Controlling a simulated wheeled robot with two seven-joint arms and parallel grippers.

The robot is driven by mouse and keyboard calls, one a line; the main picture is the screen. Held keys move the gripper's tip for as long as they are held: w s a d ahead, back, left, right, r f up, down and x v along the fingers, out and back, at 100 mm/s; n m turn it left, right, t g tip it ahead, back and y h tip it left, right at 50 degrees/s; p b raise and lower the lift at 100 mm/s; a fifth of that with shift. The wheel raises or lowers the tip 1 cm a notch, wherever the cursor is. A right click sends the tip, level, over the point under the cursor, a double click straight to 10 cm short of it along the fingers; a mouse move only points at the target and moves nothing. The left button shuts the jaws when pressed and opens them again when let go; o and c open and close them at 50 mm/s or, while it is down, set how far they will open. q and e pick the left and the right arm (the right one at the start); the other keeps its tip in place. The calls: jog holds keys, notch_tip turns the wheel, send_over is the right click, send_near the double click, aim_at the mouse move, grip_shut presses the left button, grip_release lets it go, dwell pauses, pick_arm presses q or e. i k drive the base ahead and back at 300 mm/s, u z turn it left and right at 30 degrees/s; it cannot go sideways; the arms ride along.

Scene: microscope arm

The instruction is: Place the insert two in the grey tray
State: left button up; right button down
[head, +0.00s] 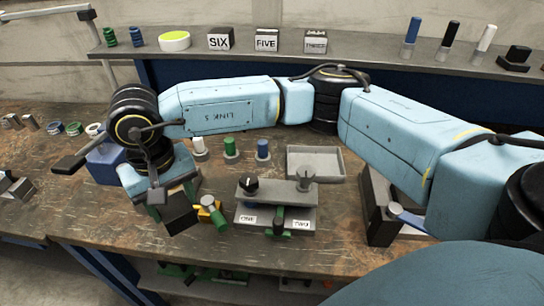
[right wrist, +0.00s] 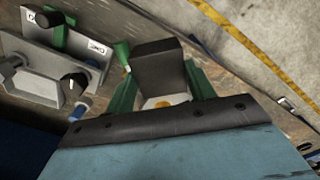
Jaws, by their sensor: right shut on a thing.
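The grey tray (head: 316,161) lies empty at the middle back of the bench, behind a grey fixture. I cannot tell which part is insert two. My right gripper (head: 172,206) is left of the fixture, apart from it. In the right wrist view its green fingers (right wrist: 160,85) are shut on a dark block (right wrist: 158,62). My left gripper is out of view.
A yellow piece with a green cylinder (head: 212,214) lies between my right gripper and the fixture. White (head: 198,147), green (head: 230,147) and blue (head: 263,149) pegs stand left of the tray. A shelf with labelled blocks (head: 266,40) runs along the back.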

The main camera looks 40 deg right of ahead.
aim_at(314, 167)
jog(key=u, duration=2.05)
jog(key=k, duration=1.2)
jog(key=z, duration=1.85)
jog(key=i, duration=0.5)
